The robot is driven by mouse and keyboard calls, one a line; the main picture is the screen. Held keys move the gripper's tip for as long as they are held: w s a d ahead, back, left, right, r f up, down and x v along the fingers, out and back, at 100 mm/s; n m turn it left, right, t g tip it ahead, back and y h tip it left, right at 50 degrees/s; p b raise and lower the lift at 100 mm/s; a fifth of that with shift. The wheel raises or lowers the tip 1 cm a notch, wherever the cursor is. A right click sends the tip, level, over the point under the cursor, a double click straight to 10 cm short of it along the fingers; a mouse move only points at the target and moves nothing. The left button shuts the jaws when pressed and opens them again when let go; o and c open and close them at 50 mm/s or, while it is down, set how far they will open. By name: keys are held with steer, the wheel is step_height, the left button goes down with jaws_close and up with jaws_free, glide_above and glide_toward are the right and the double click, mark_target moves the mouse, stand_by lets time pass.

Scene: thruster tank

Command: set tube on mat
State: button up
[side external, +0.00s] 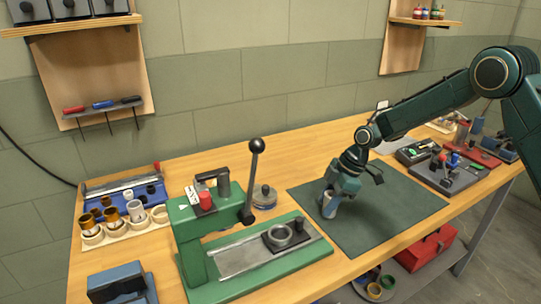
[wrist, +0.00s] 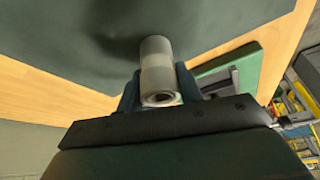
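The tube (side external: 329,204) is a short grey-white cylinder, roughly upright at the left part of the dark green mat (side external: 390,215). My gripper (side external: 336,197) comes down over it from above. In the wrist view, the tube (wrist: 157,65) sits between the two fingers of my gripper (wrist: 158,90), which press close on both sides. Its open near end shows a dark hole. The mat (wrist: 80,35) fills the background beyond it, with a shadow near the tube's far end. I cannot tell whether the tube's lower end touches the mat.
A green lever press (side external: 200,240) with a slide bed stands left of the mat. A holder with several brass and white tubes (side external: 115,228) is at the far left. Small devices (side external: 440,172) stand right of the mat. Most of the mat's right side is clear.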

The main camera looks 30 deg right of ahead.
steer(key=o, duration=0.3)
steer(key=v, duration=1.2)
steer(key=shift+r, duration=0.2)
stand_by(0.5)
